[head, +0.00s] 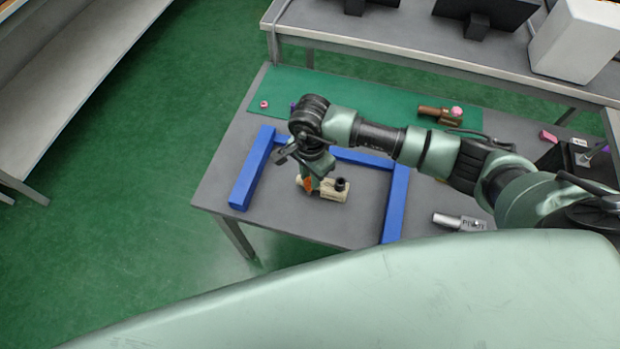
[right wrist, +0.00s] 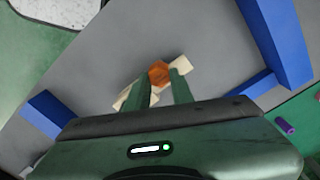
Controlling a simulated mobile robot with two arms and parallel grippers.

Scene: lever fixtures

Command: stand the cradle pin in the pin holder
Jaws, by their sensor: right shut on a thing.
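My right gripper (head: 312,176) reaches down over the table and is shut on an orange, hexagonal-topped piece (right wrist: 160,73), which looks like the cradle pin. The same orange piece shows in the head view (head: 308,186), low between the fingers. A cream block (head: 329,193) with a dark round part on top lies right at the fingertips; it looks like the pin holder. Parts of the cream block show on both sides of the fingers in the right wrist view (right wrist: 178,67). I cannot tell whether the pin sits in it. My left gripper is not in view.
A blue frame (head: 250,178) borders the work spot on the left, back and right. A silver cylinder (head: 457,222) lies to its right. A brown piece (head: 434,112) with a pink end and a pink ring (head: 264,104) lie on the green mat (head: 345,92) behind.

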